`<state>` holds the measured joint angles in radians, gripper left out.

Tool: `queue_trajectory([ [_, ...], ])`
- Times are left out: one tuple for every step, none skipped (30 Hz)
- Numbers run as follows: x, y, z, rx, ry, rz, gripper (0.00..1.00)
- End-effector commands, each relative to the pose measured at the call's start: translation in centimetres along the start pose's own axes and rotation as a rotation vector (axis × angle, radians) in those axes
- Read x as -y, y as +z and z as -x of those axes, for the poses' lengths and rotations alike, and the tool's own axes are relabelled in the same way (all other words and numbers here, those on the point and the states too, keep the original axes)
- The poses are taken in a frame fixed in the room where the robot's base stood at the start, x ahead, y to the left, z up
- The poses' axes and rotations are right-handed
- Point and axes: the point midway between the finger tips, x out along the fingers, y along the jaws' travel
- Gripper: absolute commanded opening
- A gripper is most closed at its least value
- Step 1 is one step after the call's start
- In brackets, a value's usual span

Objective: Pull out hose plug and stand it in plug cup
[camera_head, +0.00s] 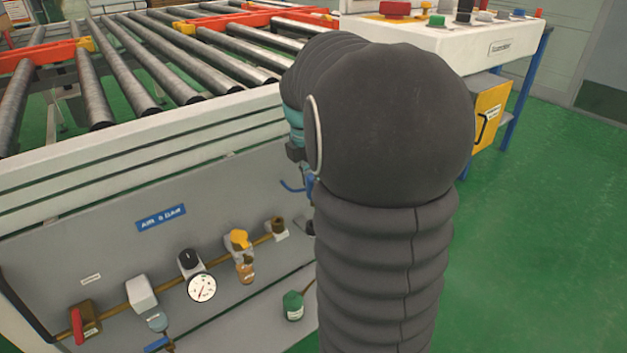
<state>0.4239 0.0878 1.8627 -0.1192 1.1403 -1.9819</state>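My arm in its dark ribbed cover fills the middle right and hides much of the panel's right end. Only slivers of dark parts at my arm's end (298,153) show past its left edge, so the gripper's fingers and what they may hold are hidden. A thin blue curved piece (291,187) sticks out left of the arm; I cannot tell whether it is the hose. A brass fitting (278,227) sits at the right end of the panel's pipe. A small green cup-like container (293,306) with a white label stands below it. No hose plug is clearly seen.
The grey panel carries a red-handled valve (77,326), a round gauge (201,287), and a yellow-topped valve (239,239). A roller conveyor (150,70) stands above it. A control console (480,40) is at the upper right. Green floor (550,220) is clear at right.

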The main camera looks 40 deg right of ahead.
Motion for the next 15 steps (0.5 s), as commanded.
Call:
queue_trajectory([
  [0.0,0.1,0.5,0.0,0.001,0.0,0.0],
  [0.0,0.1,0.6,0.0,0.001,0.0,0.0],
  [0.0,0.1,0.8,0.0,0.001,0.0,0.0],
  [0.0,0.1,0.9,0.0,0.001,0.0,0.0],
  [0.0,0.1,1.0,0.0,0.001,0.0,0.0],
  [0.0,0.1,1.2,0.0,0.001,0.0,0.0],
  [0.0,0.2,1.3,0.0,0.001,0.0,0.0],
  [0.0,0.2,1.4,0.0,0.001,0.0,0.0],
  [0.0,0.2,1.6,0.0,0.001,0.0,0.0],
  [0.0,0.2,1.7,0.0,0.001,0.0,0.0],
  [0.0,0.2,1.9,0.0,0.001,0.0,0.0],
  [0.0,0.3,2.0,0.0,0.001,0.0,0.0],
  [0.0,0.3,2.2,0.0,0.001,0.0,0.0],
  [0.0,0.3,2.3,0.0,0.001,0.0,0.0],
  [0.0,0.3,2.5,0.0,0.001,0.0,0.0],
])
